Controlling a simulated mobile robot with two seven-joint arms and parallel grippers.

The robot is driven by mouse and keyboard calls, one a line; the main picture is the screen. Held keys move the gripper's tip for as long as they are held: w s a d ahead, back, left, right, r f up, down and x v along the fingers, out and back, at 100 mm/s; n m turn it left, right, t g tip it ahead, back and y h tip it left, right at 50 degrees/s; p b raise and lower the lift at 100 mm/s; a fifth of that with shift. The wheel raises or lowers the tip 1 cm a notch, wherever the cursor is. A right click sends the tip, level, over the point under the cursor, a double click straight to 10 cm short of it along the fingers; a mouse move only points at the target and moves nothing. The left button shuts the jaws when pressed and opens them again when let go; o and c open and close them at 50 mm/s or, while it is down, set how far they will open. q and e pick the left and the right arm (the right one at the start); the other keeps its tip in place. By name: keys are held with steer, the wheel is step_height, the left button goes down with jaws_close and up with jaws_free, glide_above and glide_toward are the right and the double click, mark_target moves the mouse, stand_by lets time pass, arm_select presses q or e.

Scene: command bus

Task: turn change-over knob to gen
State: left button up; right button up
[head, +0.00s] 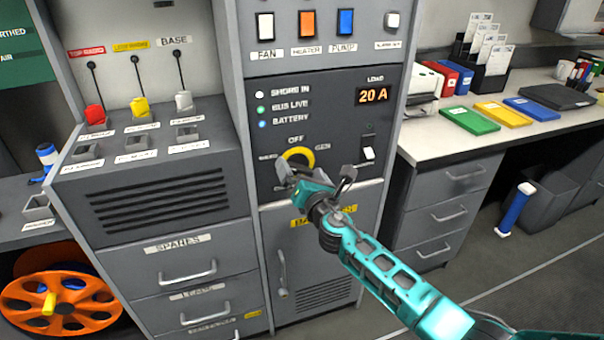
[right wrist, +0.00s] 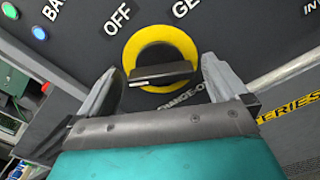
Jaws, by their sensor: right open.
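The change-over knob shows as a yellow ring (head: 298,153) on the dark power panel, under the OFF label and left of the GEN label. In the right wrist view the yellow ring (right wrist: 160,38) has a dark bar handle (right wrist: 163,72) across its lower part. I cannot tell which label the handle points to. My right gripper (head: 316,177) is in front of the knob, partly covering it. In the right wrist view my right gripper (right wrist: 162,78) is open, one finger on each side of the bar, apart from it. My left gripper is not in view.
A white-tipped switch (head: 368,153) sits right of the knob, below the 20 A load display (head: 373,95). Rocker switches (head: 307,24) line the panel above. A cabinet door (head: 310,262) is below.

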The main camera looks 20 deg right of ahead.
steer(key=c, duration=1)
